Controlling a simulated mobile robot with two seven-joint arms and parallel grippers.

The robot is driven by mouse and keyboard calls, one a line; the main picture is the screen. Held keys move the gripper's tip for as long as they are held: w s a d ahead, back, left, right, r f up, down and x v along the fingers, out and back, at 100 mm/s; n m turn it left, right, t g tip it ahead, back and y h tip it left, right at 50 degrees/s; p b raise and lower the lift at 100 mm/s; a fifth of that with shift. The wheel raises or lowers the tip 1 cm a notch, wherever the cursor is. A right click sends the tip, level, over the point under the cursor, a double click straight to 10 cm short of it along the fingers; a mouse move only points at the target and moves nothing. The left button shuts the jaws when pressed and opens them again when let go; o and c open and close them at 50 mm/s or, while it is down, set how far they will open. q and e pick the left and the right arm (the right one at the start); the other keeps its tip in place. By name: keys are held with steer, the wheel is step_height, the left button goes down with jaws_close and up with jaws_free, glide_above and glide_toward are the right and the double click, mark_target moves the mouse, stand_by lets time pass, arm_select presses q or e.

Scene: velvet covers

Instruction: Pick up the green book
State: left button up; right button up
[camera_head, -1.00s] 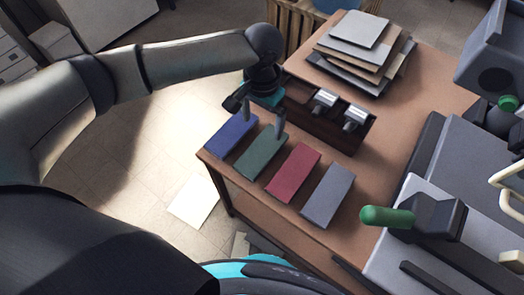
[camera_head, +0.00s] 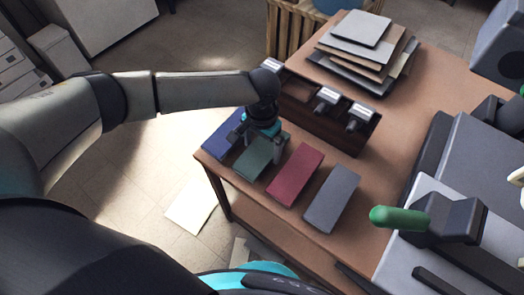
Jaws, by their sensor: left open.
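The green book (camera_head: 258,162) lies flat on the brown table (camera_head: 415,88), second from the left in a row of books. My left gripper (camera_head: 262,146) is open, with its fingers pointing down at the green book. One finger is near the side by the blue book and the other near the side by the red book. I cannot tell whether the fingers touch the green book. The gripper hides the far part of it. My right gripper is not in view.
The blue book (camera_head: 222,132) is close on the left, the red book (camera_head: 296,175) and grey book (camera_head: 331,199) on the right. A dark wooden box (camera_head: 343,135) with silver-topped items stands behind. A grey machine with a green handle (camera_head: 398,217) is at right.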

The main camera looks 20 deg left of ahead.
arm_select(q)
steer(key=c, duration=1.2)
steer(key=shift+r, duration=0.1)
steer(key=shift+c, duration=0.2)
